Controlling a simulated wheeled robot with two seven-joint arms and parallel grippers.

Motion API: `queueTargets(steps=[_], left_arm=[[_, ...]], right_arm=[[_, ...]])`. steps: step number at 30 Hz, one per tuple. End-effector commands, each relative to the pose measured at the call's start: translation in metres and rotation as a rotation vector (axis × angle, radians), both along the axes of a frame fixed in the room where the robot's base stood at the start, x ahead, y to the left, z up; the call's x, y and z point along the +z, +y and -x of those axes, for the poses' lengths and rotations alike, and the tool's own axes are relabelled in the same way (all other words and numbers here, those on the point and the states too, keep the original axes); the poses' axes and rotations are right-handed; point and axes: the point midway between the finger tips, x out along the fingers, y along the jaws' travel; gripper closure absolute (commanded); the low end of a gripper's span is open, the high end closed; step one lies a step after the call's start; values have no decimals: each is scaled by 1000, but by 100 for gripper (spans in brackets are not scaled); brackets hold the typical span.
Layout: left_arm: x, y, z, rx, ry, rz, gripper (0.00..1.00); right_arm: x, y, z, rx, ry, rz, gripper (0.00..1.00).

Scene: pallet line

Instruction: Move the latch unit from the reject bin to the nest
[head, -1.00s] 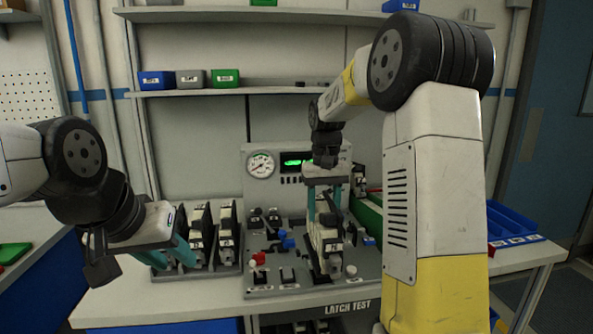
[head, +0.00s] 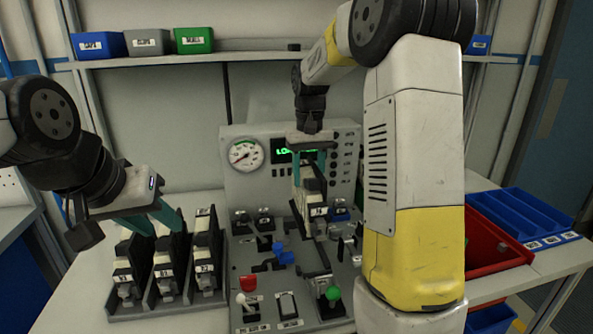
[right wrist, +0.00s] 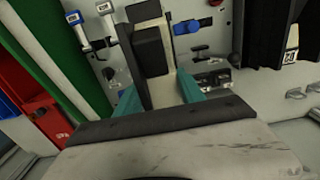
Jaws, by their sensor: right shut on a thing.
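The latch unit (head: 312,200), cream and black with a white label, hangs roughly upright between the teal fingers of my right gripper (head: 310,172). In the right wrist view its dark and pale body (right wrist: 152,55) sits between both fingers. The dark slotted fixture that looks like the nest (head: 318,262) is on the test panel, below the unit in the picture. I cannot tell whether they touch. The red reject bin (head: 492,246) is at the right, partly behind my right arm; its inside is mostly hidden.
The rack (head: 150,312) at left holds several similar labelled units. A blue tray (head: 525,220) stands at right.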

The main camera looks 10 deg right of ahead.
Motion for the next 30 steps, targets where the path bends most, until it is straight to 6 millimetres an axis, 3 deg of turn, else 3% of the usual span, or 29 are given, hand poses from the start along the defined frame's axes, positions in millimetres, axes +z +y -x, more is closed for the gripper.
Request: queueTargets(steps=[30], left_arm=[[0,0,0,0,1,0,64]], right_arm=[[-90,0,1,0,2,0,100]])
